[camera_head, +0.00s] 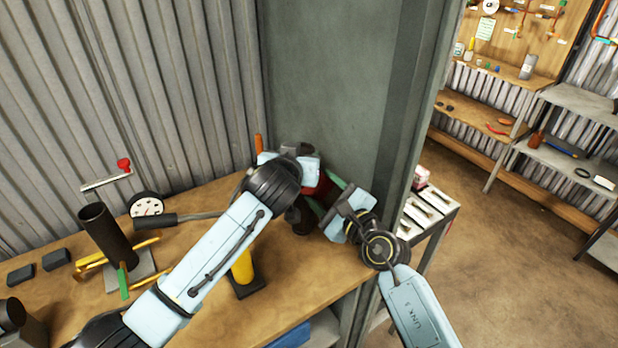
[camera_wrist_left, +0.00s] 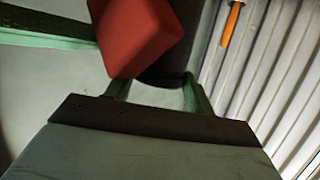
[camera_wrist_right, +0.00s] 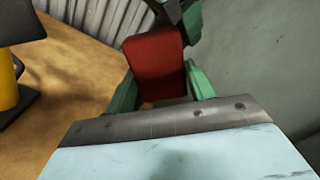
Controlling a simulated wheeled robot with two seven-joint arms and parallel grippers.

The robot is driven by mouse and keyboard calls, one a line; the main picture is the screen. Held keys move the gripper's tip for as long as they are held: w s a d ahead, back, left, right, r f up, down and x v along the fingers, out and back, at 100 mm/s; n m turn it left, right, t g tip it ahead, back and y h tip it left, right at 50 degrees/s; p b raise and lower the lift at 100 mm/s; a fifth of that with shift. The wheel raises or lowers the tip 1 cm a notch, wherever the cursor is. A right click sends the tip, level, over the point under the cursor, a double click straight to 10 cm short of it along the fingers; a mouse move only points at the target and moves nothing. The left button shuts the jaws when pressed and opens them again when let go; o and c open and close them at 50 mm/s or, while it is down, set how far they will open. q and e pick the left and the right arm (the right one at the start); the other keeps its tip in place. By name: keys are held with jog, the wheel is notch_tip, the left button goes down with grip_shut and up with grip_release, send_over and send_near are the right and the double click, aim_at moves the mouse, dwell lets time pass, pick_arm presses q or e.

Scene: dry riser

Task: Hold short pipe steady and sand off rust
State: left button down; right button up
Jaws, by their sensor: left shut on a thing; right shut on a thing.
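The short pipe (camera_wrist_left: 172,62) is dark and stands between the green fingers of my left gripper (camera_wrist_left: 156,92) in the left wrist view. My left gripper is shut on it. A red sanding block (camera_wrist_left: 140,35) is right beside the pipe and overlaps it in that view; whether they touch is unclear. My right gripper (camera_wrist_right: 163,88) is shut on the red block, which also shows in the right wrist view (camera_wrist_right: 155,62). In the head view, both grippers meet near the bench's back right corner, and my left arm covers much of the pipe. Rust cannot be made out.
The wooden bench (camera_head: 225,325) holds a dark upright tube (camera_head: 108,236), a pressure gauge (camera_head: 146,206), a yellow post (camera_head: 242,268) and dark blocks (camera_head: 56,259). A grey post (camera_head: 405,110) rises close behind my right gripper. A side cart (camera_head: 430,212) and shelves (camera_head: 580,98) stand right.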

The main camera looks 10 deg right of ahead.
jog(key=shift+w+f, duration=0.2)
jog(key=shift+f, duration=0.65)
jog(key=shift+w+a+r, duration=0.1)
jog(key=shift+w+r, duration=0.1)
jog(key=shift+r, duration=0.4)
jog(key=shift+w+a+r, duration=0.1)
jog(key=shift+w+r, duration=0.05)
jog(key=shift+r, duration=0.4)
jog(key=shift+w+f, duration=0.1)
jog(key=shift+f, duration=1.1)
jog(key=s+f, duration=0.1)
jog(key=s+d+f, duration=0.1)
jog(key=s, duration=0.1)
jog(key=s+f, duration=0.1)
jog(key=shift+s+d, duration=0.35)
jog(key=shift+s+d+r, duration=0.15)
jog(key=shift+s+r, duration=0.2)
jog(key=shift+r, duration=0.4)
jog(key=shift+s+d+r, duration=0.1)
jog(key=shift+s+r, duration=0.25)
jog(key=shift+r, duration=0.4)
